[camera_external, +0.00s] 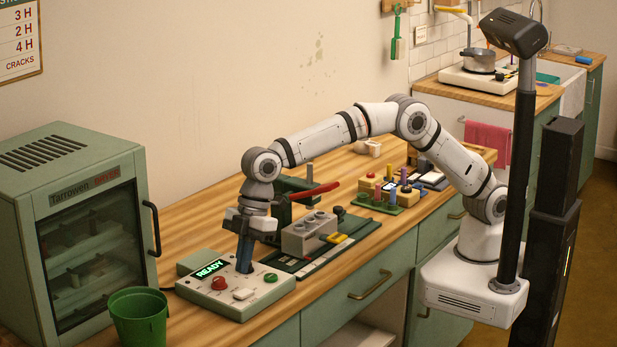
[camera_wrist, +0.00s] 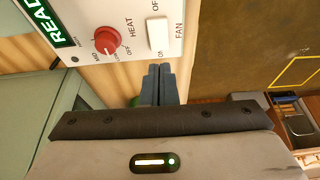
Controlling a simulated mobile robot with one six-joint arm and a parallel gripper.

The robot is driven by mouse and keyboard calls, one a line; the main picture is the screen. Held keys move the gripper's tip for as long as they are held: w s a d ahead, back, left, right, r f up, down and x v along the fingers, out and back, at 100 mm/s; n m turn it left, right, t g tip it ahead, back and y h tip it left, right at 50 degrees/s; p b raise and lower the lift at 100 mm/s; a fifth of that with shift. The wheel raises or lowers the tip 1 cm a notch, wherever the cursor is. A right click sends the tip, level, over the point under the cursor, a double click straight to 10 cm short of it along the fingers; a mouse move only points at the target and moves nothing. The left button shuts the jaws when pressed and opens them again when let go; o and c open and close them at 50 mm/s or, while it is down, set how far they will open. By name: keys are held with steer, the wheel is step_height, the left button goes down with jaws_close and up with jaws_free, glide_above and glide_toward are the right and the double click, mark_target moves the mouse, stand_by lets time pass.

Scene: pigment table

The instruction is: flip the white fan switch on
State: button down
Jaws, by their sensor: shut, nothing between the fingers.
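The control box (camera_external: 213,307) sits on the wooden counter. Its white fan switch (camera_external: 243,294) lies just below my gripper (camera_external: 245,268). In the wrist view, the white switch (camera_wrist: 157,34) is at the top, beside the word FAN, with a partly cut-off OF label at one end and a partly hidden label at the other. My gripper's fingers (camera_wrist: 157,72) are shut together and empty, pointing at the label end of the switch. I cannot tell whether the fingertips touch the panel. Which way the switch is tilted is not clear.
A red HEAT knob (camera_wrist: 107,41) and the green READY display (camera_external: 210,268) are beside the switch. A green button (camera_external: 270,278) is on the box's right. A green bucket (camera_external: 138,318) and green cabinet (camera_external: 75,215) stand left. A press with a red lever (camera_external: 313,192) is close behind right.

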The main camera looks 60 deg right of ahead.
mark_target(243, 293)
steer(key=shift+d+x, duration=0.2)
steer(key=shift+x, duration=0.95)
steer(key=shift+d+x, duration=0.2)
steer(key=shift+x, duration=1)
steer(key=shift+p, duration=0.9)
steer(key=shift+a+h+p, duration=0.15)
steer(key=shift+h+p, duration=0.25)
steer(key=shift+p, duration=0.3)
steer(key=shift+f+b, duration=0.45)
steer(key=shift+d+f+b, duration=0.1)
steer(key=shift+d+b, duration=0.35)
steer(key=shift+d, duration=0.45)
